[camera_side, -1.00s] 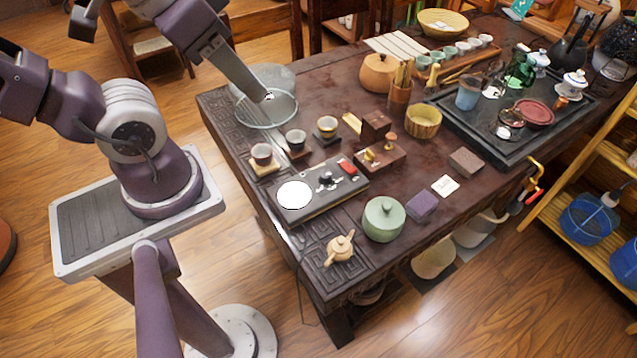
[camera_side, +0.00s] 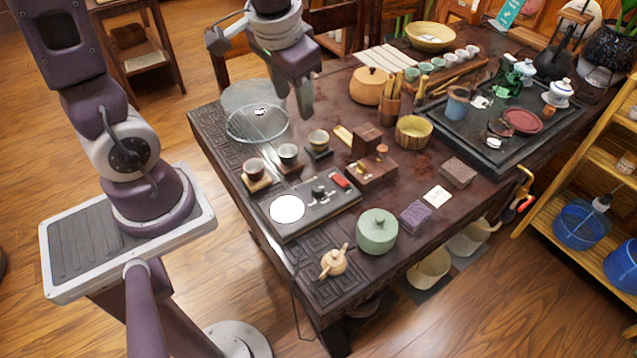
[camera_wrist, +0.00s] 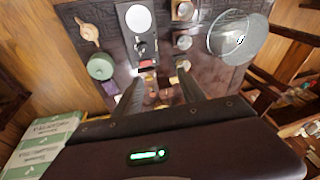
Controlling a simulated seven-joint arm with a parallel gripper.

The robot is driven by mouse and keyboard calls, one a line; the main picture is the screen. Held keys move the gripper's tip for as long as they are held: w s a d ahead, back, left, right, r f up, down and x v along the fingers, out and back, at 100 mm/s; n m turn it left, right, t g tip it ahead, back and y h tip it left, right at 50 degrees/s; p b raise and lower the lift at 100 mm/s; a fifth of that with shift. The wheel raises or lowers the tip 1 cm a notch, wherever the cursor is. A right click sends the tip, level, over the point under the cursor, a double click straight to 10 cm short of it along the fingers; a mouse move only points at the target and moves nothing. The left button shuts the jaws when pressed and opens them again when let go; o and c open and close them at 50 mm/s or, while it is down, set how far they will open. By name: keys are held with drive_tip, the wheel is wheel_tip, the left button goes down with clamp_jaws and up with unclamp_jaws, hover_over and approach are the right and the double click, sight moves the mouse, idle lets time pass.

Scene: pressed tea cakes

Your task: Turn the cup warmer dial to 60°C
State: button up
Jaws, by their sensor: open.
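The cup warmer (camera_side: 313,217) is a dark flat box near the table's front left edge, with a round white plate (camera_side: 287,209), a small dark dial (camera_side: 318,192) and a red switch (camera_side: 340,181). In the wrist view, the plate (camera_wrist: 138,18) and the dial (camera_wrist: 141,47) lie beyond the fingertips. The dial's markings are too small to read. My gripper (camera_side: 303,112) is above the table behind the warmer, clear of the dial. In the wrist view its two fingers are apart with nothing held between them (camera_wrist: 156,88).
Three small cups, one of them the left cup (camera_side: 254,168), stand behind the warmer. A glass bowl (camera_side: 257,122) stands at the back left. A wooden block set (camera_side: 371,172) is right of the warmer. A green lidded jar (camera_side: 377,231) and a small teapot (camera_side: 334,262) are in front.

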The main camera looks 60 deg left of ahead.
drive_tip(key=g, duration=0.2)
hover_over(319, 187)
drive_tip(key=a, duration=0.1)
wheel_tip(319, 187, down, 10)
drive_tip(key=f, duration=0.5)
drive_tip(key=f+h, duration=0.1)
drive_tip(key=f, duration=0.4)
drive_tip(key=d+f+h, duration=0.1)
drive_tip(key=f, duration=0.4)
drive_tip(key=shift+f+n+g, duration=0.3)
drive_tip(key=shift+n, duration=0.1)
clamp_jaws()
